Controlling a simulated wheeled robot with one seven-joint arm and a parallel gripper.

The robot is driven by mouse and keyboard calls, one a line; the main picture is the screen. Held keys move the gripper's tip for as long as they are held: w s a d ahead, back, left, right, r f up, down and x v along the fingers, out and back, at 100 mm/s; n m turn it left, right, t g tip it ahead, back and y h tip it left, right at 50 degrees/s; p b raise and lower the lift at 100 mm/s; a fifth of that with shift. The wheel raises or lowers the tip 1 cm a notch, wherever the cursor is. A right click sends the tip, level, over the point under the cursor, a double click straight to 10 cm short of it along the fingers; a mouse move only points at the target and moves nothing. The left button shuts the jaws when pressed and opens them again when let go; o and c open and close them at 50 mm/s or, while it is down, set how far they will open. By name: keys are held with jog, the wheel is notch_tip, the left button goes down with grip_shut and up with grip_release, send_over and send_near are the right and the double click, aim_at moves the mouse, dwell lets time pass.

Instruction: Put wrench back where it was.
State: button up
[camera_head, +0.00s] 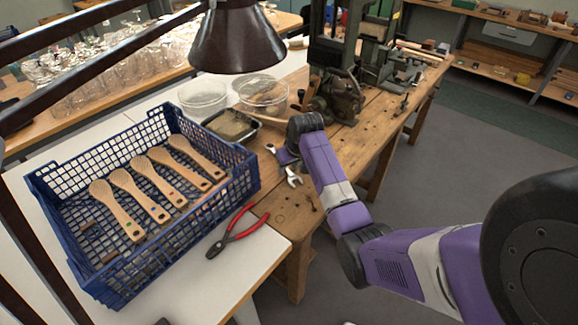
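The wrench (293,179) is a silver metal tool near the front end of the wooden workbench, just right of the blue crate. Its open jaw points toward the front. Another silver end (270,148) shows up and to the left, seemingly of the same wrench, with the middle covered. My purple arm reaches in from the right and bends down at a dark wrist joint. My gripper (286,158) is a small purple and dark shape over the wrench's middle. Its fingers are too small and hidden to tell whether they are closed on the wrench, or whether it is lifted.
A blue crate (245,172) holds several wooden brushes. Red-handled pliers (236,232) lie on the white table in front. A dark tray (231,125), clear round dishes (262,92) and a machine (340,95) stand behind. A dark lamp shade (237,40) hangs above.

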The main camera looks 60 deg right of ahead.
jog(key=v, duration=1.2)
jog(key=shift+r, duration=0.2)
jog(key=shift+w, duration=0.1)
